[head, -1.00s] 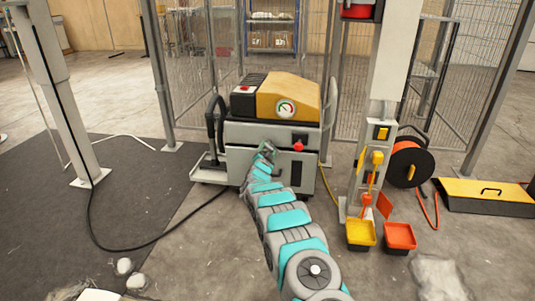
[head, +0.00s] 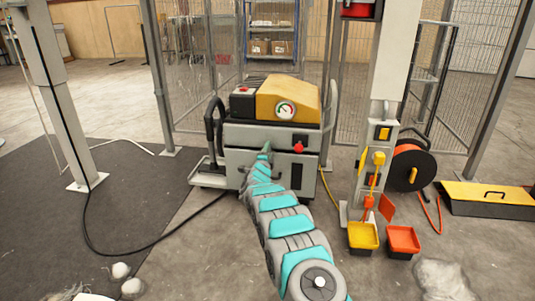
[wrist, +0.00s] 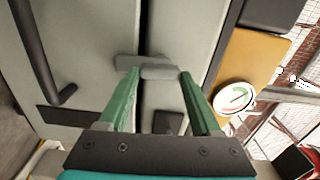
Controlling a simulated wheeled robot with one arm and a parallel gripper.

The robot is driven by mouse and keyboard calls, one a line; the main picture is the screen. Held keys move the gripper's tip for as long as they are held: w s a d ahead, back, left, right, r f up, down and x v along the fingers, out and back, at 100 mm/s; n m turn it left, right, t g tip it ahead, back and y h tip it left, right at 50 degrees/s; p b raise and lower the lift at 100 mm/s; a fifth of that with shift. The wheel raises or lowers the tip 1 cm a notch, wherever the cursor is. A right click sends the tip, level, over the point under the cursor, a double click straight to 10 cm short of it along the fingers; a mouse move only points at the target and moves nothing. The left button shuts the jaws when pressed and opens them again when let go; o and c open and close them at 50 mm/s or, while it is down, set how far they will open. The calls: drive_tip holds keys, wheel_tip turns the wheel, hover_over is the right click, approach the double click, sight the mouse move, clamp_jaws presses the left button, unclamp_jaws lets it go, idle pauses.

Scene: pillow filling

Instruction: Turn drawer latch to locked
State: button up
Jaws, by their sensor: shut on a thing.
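The machine cabinet (head: 240,133) stands ahead with a grey drawer front below its top panel. In the wrist view, a small grey latch (wrist: 128,61) lies across the dark seam between two grey panels. My gripper (wrist: 160,76) has its two green fingers on either side of the latch's near part and is shut on it. In the head view my gripper (head: 266,147) is at the cabinet front, left of a red knob (head: 298,147). The latch is too small and covered to make out there. I cannot read a lock marking.
A dark bar handle (wrist: 40,55) is on the panel at left in the wrist view. A pressure gauge (head: 286,110) sits on the yellow housing. A post with a yellow bin (head: 363,237) and a red bin (head: 402,240) stands right. Open floor lies left.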

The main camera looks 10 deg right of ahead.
drive_tip(key=shift+d+m, duration=0.1)
drive_tip(key=shift+m, duration=0.2)
idle(0.4)
drive_tip(key=o, duration=1.4)
drive_tip(key=shift+p+v, duration=0.35)
drive_tip(key=shift+v, duration=3.55)
drive_tip(key=shift+r, duration=0.1)
